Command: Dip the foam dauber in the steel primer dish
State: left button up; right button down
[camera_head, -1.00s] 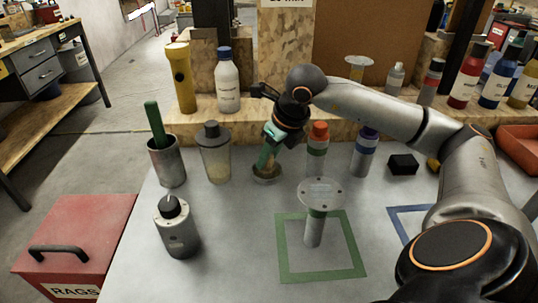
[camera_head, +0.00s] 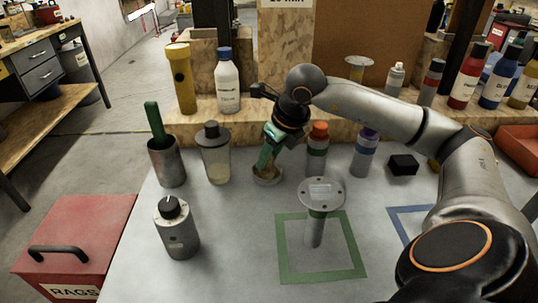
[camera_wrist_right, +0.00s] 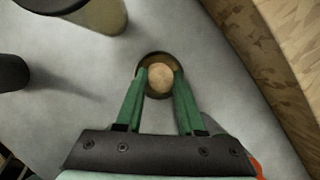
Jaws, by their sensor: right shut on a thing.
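The small round steel primer dish (camera_head: 267,180) sits on the grey tabletop near the raised wooden ledge. My right gripper (camera_head: 266,164) reaches down over it with its green fingers. In the right wrist view, the gripper (camera_wrist_right: 160,98) is shut on the foam dauber (camera_wrist_right: 161,77), whose round tan end shows between the fingertips. The dauber lies within the outline of the dish (camera_wrist_right: 146,60). Its lower end is hidden, so I cannot tell how deep it reaches. My left gripper is not in view.
A lidded jar (camera_head: 216,160) and a can with a green handle (camera_head: 166,165) stand left of the dish. An orange-capped bottle (camera_head: 317,150) stands close on its right. A disc-topped stand (camera_head: 321,193) is in front, within a green square outline (camera_head: 285,262).

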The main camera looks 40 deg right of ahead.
jog(key=shift+r+p, duration=2.7)
jog(key=shift+r, duration=0.8)
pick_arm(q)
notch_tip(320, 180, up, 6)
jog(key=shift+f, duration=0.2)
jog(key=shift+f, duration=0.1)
